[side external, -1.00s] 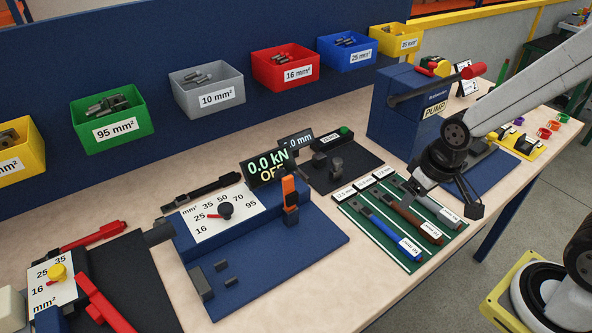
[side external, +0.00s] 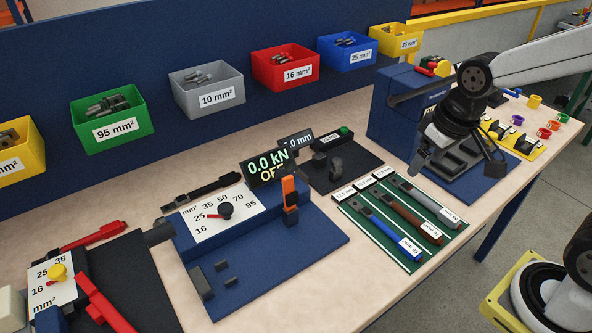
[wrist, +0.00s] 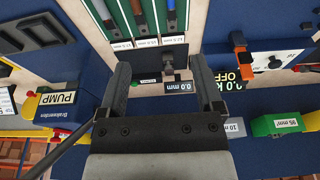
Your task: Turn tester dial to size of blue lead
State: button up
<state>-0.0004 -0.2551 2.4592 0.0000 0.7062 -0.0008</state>
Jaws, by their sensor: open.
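The blue lead (side external: 391,230) lies on a green mat, at the left of a brown and a grey lead; its labels are too small to read surely. It also shows in the wrist view (wrist: 171,16). The blue tester's dial (side external: 225,210) is a black knob with a red pointer on a white plate marked 16 to 95 mm². The pointer points left, near 25. The dial shows in the wrist view (wrist: 274,62). My gripper (side external: 457,161) is open and empty, above the bench behind the leads, well right of the dial. Its fingers show in the wrist view (wrist: 161,76).
The tester display (side external: 268,165) reads 0.0 kN and OFF. An orange-handled part (side external: 290,192) rises beside the dial. The pump (side external: 395,115) stands behind my gripper.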

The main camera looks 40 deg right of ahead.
jog(key=w+a+r+n+g, duration=0.1)
jog(key=w+a+r+n, duration=0.1)
jog(key=w+a+n, duration=0.35)
jog(key=w+a+r+n, duration=0.2)
jog(key=w+a, duration=0.4)
jog(key=w, duration=0.4)
jog(key=n+g, duration=0.2)
jog(key=n, duration=0.6)
send_over(225, 207)
jog(key=shift+f, duration=4.65)
jog(key=shift+f, duration=3.85)
